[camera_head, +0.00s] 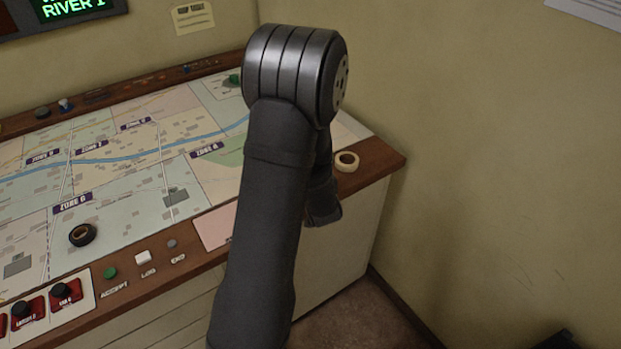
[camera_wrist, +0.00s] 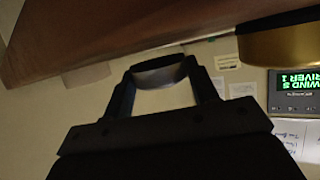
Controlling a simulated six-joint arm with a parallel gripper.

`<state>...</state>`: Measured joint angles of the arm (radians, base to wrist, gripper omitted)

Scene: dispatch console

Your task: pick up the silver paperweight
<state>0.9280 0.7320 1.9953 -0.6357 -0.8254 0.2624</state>
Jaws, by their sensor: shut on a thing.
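In the wrist view, my gripper (camera_wrist: 158,80) has its two dark fingers closed on a smooth grey piece, which looks like the silver paperweight (camera_wrist: 157,73). Only a curved, shaded side of it shows, spanning from one fingertip to the other. In the head view my arm covers the gripper, and no silver paperweight shows on the console (camera_head: 224,204). I cannot tell from these views how far the held piece is from the console surface.
A tape roll (camera_head: 346,161) lies on the console's right end. A dark ring (camera_head: 82,235) lies on the map, left of my arm. Switches and buttons line the front edge. A brass-coloured curved thing (camera_wrist: 283,42) is close in the wrist view. Walls stand behind and right.

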